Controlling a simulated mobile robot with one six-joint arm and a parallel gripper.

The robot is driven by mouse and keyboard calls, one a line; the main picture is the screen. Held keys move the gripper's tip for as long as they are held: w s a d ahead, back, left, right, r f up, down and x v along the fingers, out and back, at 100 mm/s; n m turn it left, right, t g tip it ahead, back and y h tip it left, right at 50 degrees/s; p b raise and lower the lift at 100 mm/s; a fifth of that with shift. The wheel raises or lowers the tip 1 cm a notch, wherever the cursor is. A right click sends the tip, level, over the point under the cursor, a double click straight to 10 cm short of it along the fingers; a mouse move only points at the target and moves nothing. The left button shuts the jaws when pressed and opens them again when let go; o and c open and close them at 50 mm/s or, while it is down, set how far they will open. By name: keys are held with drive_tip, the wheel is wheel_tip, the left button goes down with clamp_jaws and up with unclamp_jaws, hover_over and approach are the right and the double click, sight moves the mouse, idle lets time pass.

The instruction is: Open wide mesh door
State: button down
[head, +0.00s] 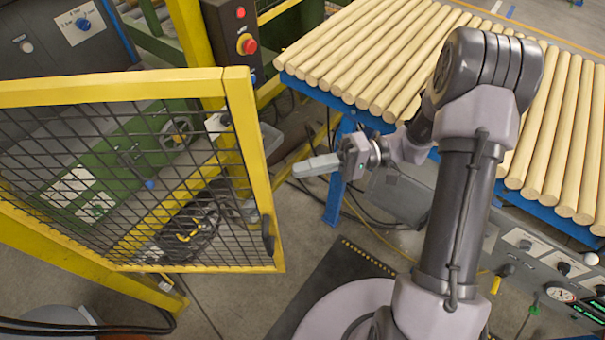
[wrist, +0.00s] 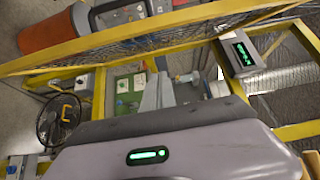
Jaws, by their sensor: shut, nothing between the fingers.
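The mesh door (head: 258,165) has a yellow frame filled with black wire mesh, and it fills the left of the head view. It stands partly open, its free edge out from the yellow post (head: 190,35) behind it. A dark handle (head: 269,236) sits low on that free edge. My gripper (head: 308,166) is shut and empty, right of the free edge, with its fingers pointing left and a small gap seeming to lie between. In the wrist view the yellow frame and mesh (wrist: 150,40) cross the top, beyond my gripper's fingers (wrist: 158,92).
A blue roller table (head: 335,185) with several round wooden bars (head: 370,55) stands at the back right. A control box with a red button (head: 247,45) is behind the door. A panel with knobs and a gauge (head: 545,265) is at lower right. Dark floor matting (head: 325,290) is clear.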

drive_tip(key=s+a, duration=0.6)
drive_tip(key=a, duration=0.4)
drive_tip(key=shift+b, duration=0.35)
drive_tip(key=shift+s, duration=0.1)
